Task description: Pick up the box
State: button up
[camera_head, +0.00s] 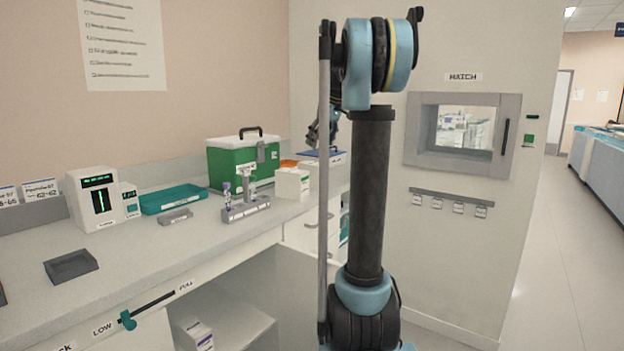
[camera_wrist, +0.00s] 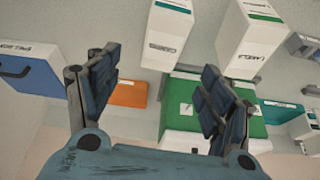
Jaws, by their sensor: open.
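Two white boxes stand side by side in the wrist view: a left box (camera_wrist: 163,45) with a dark label and a green top band, and a right box (camera_wrist: 245,42) marked LABELS. I cannot tell which one the task means. My gripper (camera_wrist: 160,72) is open and empty, its fingers spread above the counter; the left box shows between and beyond them. In the head view my gripper (camera_head: 322,138) is partly hidden by my arm.
A green case (camera_head: 230,163) with a white lid, an orange item (camera_wrist: 128,94) and a teal tray (camera_head: 174,199) stand near the wall. A grey tube rack (camera_head: 245,208) is left of the white box. The counter front (camera_head: 150,250) is mostly clear.

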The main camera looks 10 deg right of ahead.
aim_at(313, 163)
jog(key=x, duration=0.9)
jog(key=shift+w+f, duration=0.1)
jog(key=shift+f, duration=0.2)
jog(key=shift+s+x, duration=0.2)
jog(key=shift+x, duration=2.65)
jog(key=shift+a+f, duration=0.1)
jog(key=shift+f, duration=0.25)
jog(key=shift+c, duration=0.3)
jog(key=c, duration=1.1)
